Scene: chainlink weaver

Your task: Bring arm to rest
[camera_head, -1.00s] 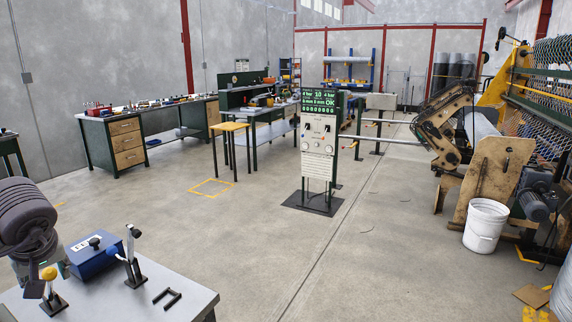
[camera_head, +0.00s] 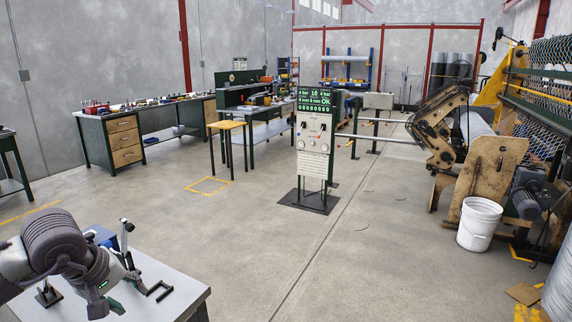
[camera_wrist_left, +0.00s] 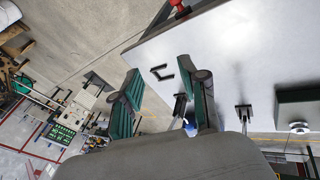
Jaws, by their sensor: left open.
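My left arm comes in from the lower left in the head view. Its gripper (camera_head: 118,290) is held over the grey worktable (camera_head: 182,278), pointing down and to the right. The two fingers are apart with nothing between them; the wrist view shows the open gripper (camera_wrist_left: 165,100) with green-sided fingers. A black U-shaped handle (camera_head: 159,291) lies on the table just right of the gripper, and it also shows in the wrist view (camera_wrist_left: 162,73). My right gripper is in neither view.
On the table, a blue box (camera_head: 104,236) and an upright lever (camera_head: 125,234) are partly hidden behind my arm. A control stand (camera_head: 314,140), a white bucket (camera_head: 479,224) and the weaving machine (camera_head: 495,150) stand beyond. The floor (camera_head: 245,250) right of the table is clear.

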